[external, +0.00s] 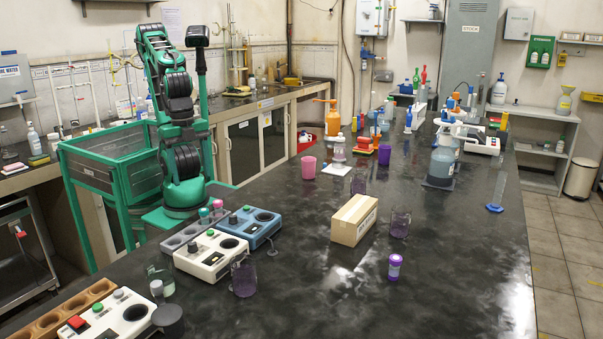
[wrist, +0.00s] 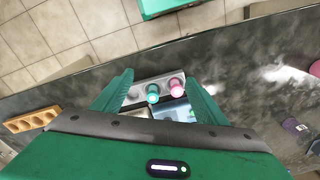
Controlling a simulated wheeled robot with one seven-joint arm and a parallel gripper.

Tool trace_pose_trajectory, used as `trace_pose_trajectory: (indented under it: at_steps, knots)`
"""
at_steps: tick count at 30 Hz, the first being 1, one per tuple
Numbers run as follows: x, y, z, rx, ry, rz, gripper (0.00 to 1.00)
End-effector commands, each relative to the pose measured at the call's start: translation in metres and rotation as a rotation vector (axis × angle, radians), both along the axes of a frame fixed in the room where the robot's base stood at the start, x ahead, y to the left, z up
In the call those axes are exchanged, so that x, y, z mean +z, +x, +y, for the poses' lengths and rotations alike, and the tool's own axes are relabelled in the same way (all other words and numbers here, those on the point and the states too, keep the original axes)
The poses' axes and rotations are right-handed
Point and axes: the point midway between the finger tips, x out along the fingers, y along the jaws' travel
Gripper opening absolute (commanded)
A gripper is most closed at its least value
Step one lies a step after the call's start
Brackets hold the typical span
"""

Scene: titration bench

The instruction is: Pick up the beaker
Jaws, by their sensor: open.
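Several clear, purple-tinted beakers stand on the dark bench in the external view. One beaker (external: 244,279) is at the front beside the white device, another beaker (external: 400,223) is right of the cardboard box, and a third beaker (external: 358,184) is farther back. Which one the task means, I cannot tell. My gripper (wrist: 158,90) is open in the wrist view, with its two green fingers spread and nothing held. Past the fingers are a grey holder (wrist: 135,92) with teal and pink caps and part of a blue device. I make out no beaker between the fingers. In the external view I cannot pick out the fingertips.
A cardboard box (external: 354,220) stands mid-bench, with a purple-capped vial (external: 394,267) in front. White (external: 208,262) and blue (external: 262,232) devices crowd the left edge, near a wooden rack (external: 62,314). A pink cup (external: 308,167) stands farther back. The bench's front right is clear.

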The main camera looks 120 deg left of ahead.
Motion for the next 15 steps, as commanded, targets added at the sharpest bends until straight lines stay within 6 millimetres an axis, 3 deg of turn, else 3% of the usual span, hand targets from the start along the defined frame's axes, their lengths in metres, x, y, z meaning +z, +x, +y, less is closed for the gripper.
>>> trace_pose_trajectory:
  at_steps: [8,15]
  knots:
    - [-0.015,0.051,-0.037,0.157,0.021,-0.096,0.67]
    - [-0.030,0.096,-0.081,0.307,0.048,-0.251,0.67]
